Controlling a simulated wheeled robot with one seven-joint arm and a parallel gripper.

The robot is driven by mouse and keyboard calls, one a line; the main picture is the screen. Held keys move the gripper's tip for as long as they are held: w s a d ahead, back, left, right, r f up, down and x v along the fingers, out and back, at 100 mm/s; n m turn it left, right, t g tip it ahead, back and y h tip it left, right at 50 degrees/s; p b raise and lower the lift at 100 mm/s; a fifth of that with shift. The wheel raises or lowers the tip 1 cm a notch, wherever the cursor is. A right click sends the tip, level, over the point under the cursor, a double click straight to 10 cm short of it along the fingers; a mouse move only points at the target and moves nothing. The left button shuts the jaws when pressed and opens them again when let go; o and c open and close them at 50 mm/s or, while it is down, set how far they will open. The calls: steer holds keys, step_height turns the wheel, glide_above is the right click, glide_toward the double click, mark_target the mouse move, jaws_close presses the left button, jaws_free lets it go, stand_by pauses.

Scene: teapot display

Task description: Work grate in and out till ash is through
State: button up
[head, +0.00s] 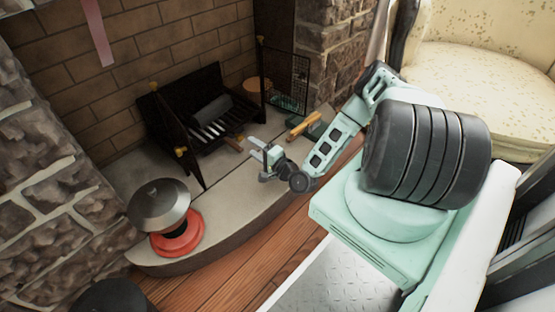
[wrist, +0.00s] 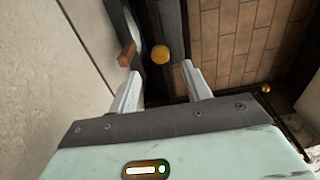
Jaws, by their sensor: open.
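The black grate (head: 208,132) with pale bars sits inside a dark metal frame in the fireplace in the head view. A dark grey rounded piece (head: 212,108) lies at its back; I cannot make out ash. A small wooden handle (head: 236,143) sticks out at the grate's front right; a wooden piece, probably this handle, shows in the wrist view (wrist: 127,55). My gripper (head: 256,147) is open and empty over the hearth, just right of the handle and apart from it. In the wrist view my gripper (wrist: 161,68) has a round brass knob (wrist: 160,54) beyond its fingers.
Black panels with brass knobs (head: 181,152) flank the grate, the left one (head: 186,140) standing forward. A mesh screen (head: 288,80) stands at the right. Wooden-handled pieces (head: 303,124) lie right of my gripper. A grey-lidded red object (head: 172,215) stands at the hearth's left. The front hearth (head: 225,205) is clear.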

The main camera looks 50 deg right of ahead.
steer(key=s+p, duration=0.1)
steer(key=s, duration=0.4)
steer(key=s+p, duration=0.2)
steer(key=s, duration=0.4)
steer(key=shift+s+d, duration=0.2)
steer(key=shift+s, duration=0.1)
